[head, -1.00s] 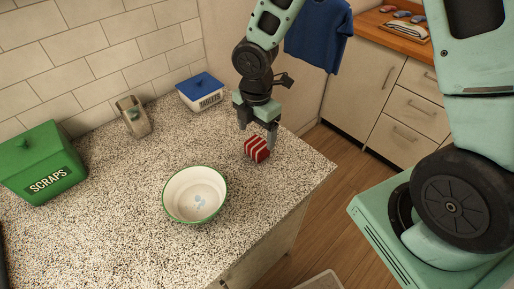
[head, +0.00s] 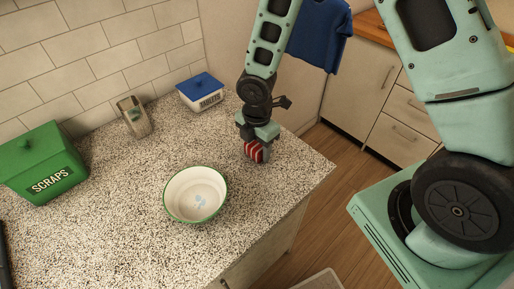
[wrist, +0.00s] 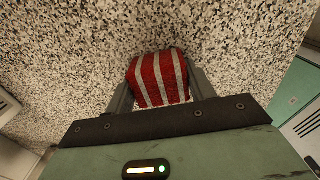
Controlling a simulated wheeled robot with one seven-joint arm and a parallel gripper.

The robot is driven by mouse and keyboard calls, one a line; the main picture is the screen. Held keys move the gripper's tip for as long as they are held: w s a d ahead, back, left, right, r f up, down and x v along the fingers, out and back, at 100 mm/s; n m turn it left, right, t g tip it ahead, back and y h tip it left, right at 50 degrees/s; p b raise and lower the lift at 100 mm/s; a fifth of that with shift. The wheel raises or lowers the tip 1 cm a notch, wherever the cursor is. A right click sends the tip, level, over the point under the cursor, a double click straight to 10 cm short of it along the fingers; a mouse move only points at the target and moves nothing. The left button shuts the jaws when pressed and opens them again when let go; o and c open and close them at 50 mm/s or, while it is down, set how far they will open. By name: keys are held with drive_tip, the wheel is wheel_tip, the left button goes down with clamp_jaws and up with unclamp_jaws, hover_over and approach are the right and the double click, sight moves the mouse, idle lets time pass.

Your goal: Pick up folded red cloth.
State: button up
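The folded red cloth (head: 255,152), with white stripes, lies on the speckled counter (head: 120,235) near its right edge. My gripper (head: 256,158) points down over it, with a finger on each side. In the wrist view the cloth (wrist: 158,78) sits between the two fingers of my gripper (wrist: 160,82), and its far part reaches past them. The fingers are apart and close to the cloth's sides; I cannot tell whether they touch it. In the head view my gripper hides part of the cloth.
A white bowl with a green rim (head: 195,194) stands left of and nearer than the cloth. A blue-lidded box (head: 201,92), a small grey holder (head: 134,116) and a green SCRAPS bin (head: 45,165) stand along the wall. A blue cloth (head: 319,35) hangs behind my arm.

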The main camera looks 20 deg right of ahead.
sight(257, 144)
wheel_tip(257, 144, up, 10)
drive_tip(key=shift+r, duration=0.1)
idle(0.6)
drive_tip(key=shift+o, duration=0.5)
